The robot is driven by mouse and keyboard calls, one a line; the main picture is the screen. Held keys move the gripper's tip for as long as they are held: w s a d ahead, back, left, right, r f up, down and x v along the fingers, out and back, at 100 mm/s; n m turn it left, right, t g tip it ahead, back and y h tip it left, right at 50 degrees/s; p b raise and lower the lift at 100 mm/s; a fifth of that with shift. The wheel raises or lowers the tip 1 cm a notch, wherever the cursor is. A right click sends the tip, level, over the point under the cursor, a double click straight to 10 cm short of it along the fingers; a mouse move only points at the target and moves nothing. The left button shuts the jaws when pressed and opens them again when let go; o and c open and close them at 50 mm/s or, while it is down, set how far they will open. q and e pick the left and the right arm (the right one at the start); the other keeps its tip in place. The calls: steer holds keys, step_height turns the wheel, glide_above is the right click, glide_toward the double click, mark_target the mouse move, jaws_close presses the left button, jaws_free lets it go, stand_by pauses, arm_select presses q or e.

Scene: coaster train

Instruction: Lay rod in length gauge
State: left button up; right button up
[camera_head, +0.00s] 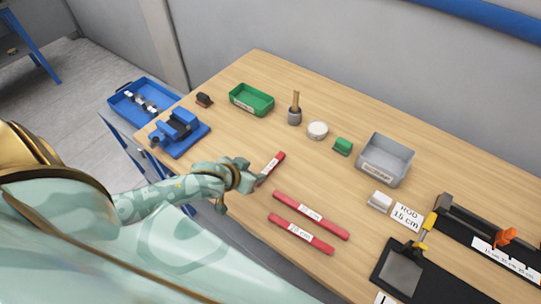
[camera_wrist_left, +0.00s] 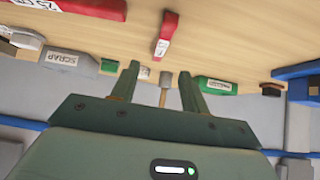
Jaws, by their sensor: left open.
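A short red rod (camera_head: 272,167) with a white label lies on the table beside my left gripper (camera_head: 256,181). In the left wrist view, this rod (camera_wrist_left: 167,34) shows beyond the fingertips, apart from them. My left gripper (camera_wrist_left: 158,88) is open, with nothing between its fingers. Two longer red rods lie nearer the front edge, an upper one (camera_head: 327,225) and a lower one (camera_head: 318,243), both labelled. The length gauge (camera_head: 453,217), dark with an orange stop (camera_head: 504,238) and a white scale (camera_head: 505,259), is at the right. My right gripper is not in view.
A card (camera_head: 407,214) reads 15 cm. Near it are a white block (camera_head: 379,201) and a black board with a yellow handle (camera_head: 401,270). A grey scrap bin (camera_head: 399,158), green bin (camera_head: 245,106) and blue vise-like tool (camera_head: 190,139) stand farther back.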

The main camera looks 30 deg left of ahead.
mark_target(269, 167)
arm_select(q)
steer(key=b+x, duration=0.1)
steer(key=x, duration=0.4)
steer(key=shift+w+a+f, duration=0.1)
steer(key=shift+f, duration=0.1)
steer(key=b+x, duration=0.2)
steer(key=x, duration=0.3)
steer(key=shift+w+f, duration=0.15)
steer(key=shift+w, duration=0.25)
steer(key=shift+s, duration=0.1)
steer(key=shift+c, duration=0.9)
jaws_close()
